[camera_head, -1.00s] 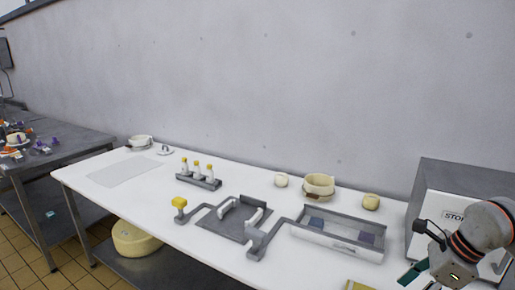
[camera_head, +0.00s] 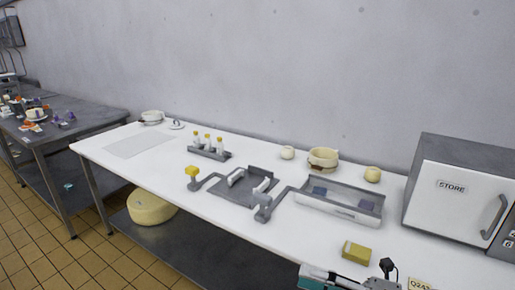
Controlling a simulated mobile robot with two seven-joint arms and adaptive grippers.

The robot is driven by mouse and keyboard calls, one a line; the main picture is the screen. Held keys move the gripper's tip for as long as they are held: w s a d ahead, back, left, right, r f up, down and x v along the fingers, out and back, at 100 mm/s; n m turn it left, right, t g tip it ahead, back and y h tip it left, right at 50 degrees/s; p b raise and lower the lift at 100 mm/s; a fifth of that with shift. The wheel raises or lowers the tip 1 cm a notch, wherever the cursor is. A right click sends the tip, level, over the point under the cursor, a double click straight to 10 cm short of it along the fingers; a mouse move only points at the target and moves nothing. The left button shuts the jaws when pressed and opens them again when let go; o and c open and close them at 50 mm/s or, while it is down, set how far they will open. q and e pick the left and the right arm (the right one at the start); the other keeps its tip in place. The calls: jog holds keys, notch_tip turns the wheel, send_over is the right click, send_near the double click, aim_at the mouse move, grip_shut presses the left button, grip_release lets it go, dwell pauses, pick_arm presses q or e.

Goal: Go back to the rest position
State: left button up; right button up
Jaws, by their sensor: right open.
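My right gripper (camera_head: 312,279) shows at the bottom edge of the view, in front of the white table (camera_head: 225,196). Only part of it is in frame, with a teal part, a pale grey body and a small black piece sticking up. It is open, and I see nothing held in it. A yellow block (camera_head: 356,252) lies on the table just beyond it, apart from it. My left gripper is not in view.
A white cabinet marked STORE (camera_head: 452,190) stands at the right. A grey tray (camera_head: 340,211), a grey fixture (camera_head: 240,186) and a bottle rack (camera_head: 209,152) stand on the table. A card (camera_head: 419,284) lies near the gripper. A cheese wheel (camera_head: 151,208) is below.

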jog(key=w+d+f+m+t+h, duration=0.1)
jog(key=d+f+m+t+h, duration=0.35)
jog(key=m, duration=0.65)
jog(key=w+d+f+m+t+h, duration=0.1)
jog(key=d+f+m+t+h, duration=0.1)
jog(key=f+m+t+h, duration=0.55)
jog(key=s+d+f+m+g+h, duration=0.1)
jog(key=s+f+m+g, duration=0.3)
jog(key=f, duration=0.5)
jog(key=s+d+f+m+g+h, duration=0.1)
jog(key=s+f+m+g, duration=0.2)
jog(key=s+f+m, duration=0.5)
jog(key=shift+s+f+m+g, duration=0.3)
jog(key=shift+f+m+g, duration=0.15)
jog(key=shift+m, duration=0.2)
